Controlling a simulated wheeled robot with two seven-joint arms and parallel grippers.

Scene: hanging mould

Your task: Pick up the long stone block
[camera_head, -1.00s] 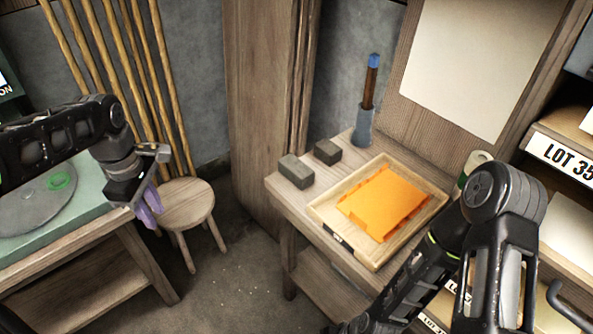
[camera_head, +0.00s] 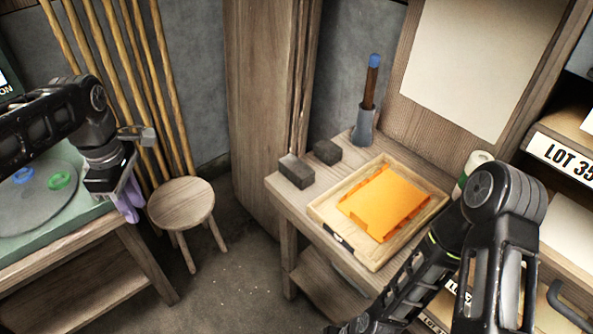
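Two dark grey stone blocks lie on the wooden table at the centre. The nearer one (camera_head: 296,171), by the table's left corner, looks the longer; the other block (camera_head: 327,152) sits just behind it to the right. My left gripper (camera_head: 130,204), with purple fingers, hangs at the left by the green-topped bench, well away from both blocks. Its fingers overlap from this angle, so their gap cannot be judged. Nothing shows held in it. My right arm comes in at the lower right; its gripper is outside the picture.
A wooden tray (camera_head: 318,211) holding an orange sheet (camera_head: 386,204) is right of the blocks. A blue-tipped tool stands in a grey holder (camera_head: 363,127) behind. A round stool (camera_head: 181,203) stands between the green-topped bench (camera_head: 75,226) and the table. Floor between is clear.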

